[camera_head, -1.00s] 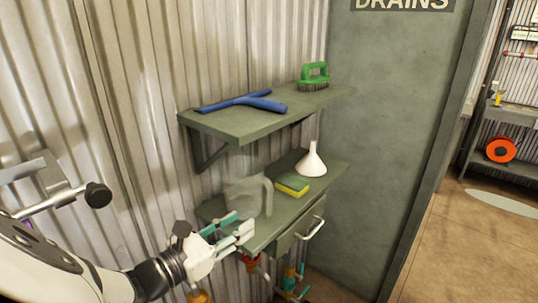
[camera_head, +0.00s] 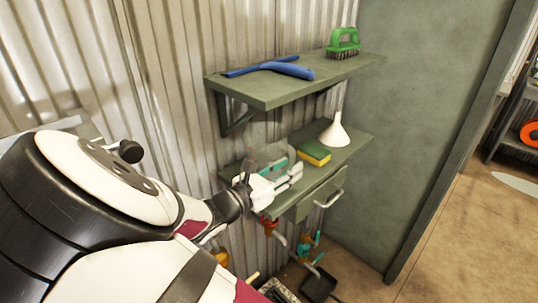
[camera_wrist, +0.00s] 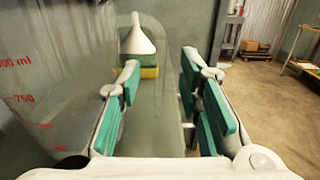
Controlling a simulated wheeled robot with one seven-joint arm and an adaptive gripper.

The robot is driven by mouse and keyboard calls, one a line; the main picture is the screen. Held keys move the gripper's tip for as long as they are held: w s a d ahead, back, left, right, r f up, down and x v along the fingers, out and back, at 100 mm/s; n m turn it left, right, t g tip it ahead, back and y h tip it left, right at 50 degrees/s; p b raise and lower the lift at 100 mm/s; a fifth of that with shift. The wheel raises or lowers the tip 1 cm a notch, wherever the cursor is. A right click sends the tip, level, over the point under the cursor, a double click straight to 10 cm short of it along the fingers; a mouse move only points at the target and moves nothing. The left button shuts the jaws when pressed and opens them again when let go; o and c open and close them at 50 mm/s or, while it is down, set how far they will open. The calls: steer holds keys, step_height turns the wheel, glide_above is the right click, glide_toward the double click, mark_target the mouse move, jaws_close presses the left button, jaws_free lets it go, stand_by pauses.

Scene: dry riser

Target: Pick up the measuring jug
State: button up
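The measuring jug (camera_head: 268,154) is clear, faint plastic and stands on the lower green shelf. In the wrist view the jug (camera_wrist: 35,75) fills the left side, close up, with red volume marks. A faint clear curved edge, apparently its handle, shows ahead between my fingers; I cannot tell how deep it lies between them. My gripper (camera_head: 284,178) is at the jug, overlapping it in the head view. In the wrist view my gripper (camera_wrist: 160,108) is open, its teal pads wide apart, with no pad visibly pressed on anything.
A yellow-green sponge (camera_head: 314,153) and a white funnel (camera_head: 335,132) stand on the lower shelf (camera_head: 357,148) beyond the jug. The upper shelf (camera_head: 262,92) overhangs, holding a blue tool (camera_head: 285,68) and a green brush (camera_head: 343,43). A drawer handle (camera_head: 329,199) sticks out below.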

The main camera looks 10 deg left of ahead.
steer(key=shift+x, duration=1.15)
jaws_close()
steer(key=shift+r, duration=0.1)
